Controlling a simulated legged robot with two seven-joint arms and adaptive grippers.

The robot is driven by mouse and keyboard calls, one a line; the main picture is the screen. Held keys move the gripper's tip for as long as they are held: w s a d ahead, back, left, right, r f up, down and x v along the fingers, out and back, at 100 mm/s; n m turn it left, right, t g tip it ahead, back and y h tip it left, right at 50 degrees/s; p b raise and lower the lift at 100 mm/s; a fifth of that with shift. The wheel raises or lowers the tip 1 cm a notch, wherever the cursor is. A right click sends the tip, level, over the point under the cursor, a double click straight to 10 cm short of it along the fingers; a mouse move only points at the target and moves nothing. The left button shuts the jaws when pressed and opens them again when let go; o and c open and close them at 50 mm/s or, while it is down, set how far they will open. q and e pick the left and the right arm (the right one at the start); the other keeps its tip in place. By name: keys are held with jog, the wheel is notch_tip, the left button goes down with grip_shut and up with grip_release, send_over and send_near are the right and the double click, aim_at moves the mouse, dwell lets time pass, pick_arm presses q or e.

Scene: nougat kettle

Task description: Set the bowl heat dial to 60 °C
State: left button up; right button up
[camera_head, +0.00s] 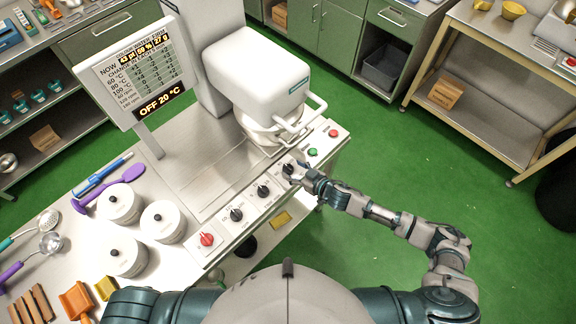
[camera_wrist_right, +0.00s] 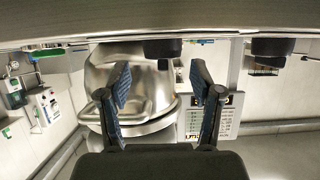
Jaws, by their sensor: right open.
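The mixer's front panel (camera_head: 222,228) carries three black dials in a row: one near the red knob (camera_head: 236,214), a middle one (camera_head: 263,190) and a far one (camera_head: 288,168). Their labels are too small to read, so I cannot tell which is the bowl heat dial. The display (camera_head: 160,103) reads "OFF 20 °C". My right gripper (camera_head: 303,172) is open beside the far dial. In the right wrist view its fingers (camera_wrist_right: 160,82) are apart, with a black dial (camera_wrist_right: 163,48) beyond and between them; contact is not visible. My left gripper is out of view.
A red knob (camera_head: 207,239), a green button (camera_head: 312,152) and a red button (camera_head: 333,132) share the panel. The white mixer head (camera_head: 258,75) and metal bowl (camera_wrist_right: 125,75) are close by. White lidded pots (camera_head: 163,222) stand left.

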aim_at(290, 168)
jog(key=x, duration=0.2)
jog(key=shift+w+a+f, duration=0.15)
jog(key=shift+w, duration=0.15)
jog(key=shift+w+a, duration=0.1)
jog(key=shift+a, duration=0.55)
jog(key=shift+c, duration=0.4)
jog(key=c, duration=0.4)
jog(key=shift+f, duration=0.1)
jog(key=c, duration=0.7)
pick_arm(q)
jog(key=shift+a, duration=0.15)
pick_arm(e)
jog(key=shift+o, duration=0.2)
jog(key=shift+d, duration=0.25)
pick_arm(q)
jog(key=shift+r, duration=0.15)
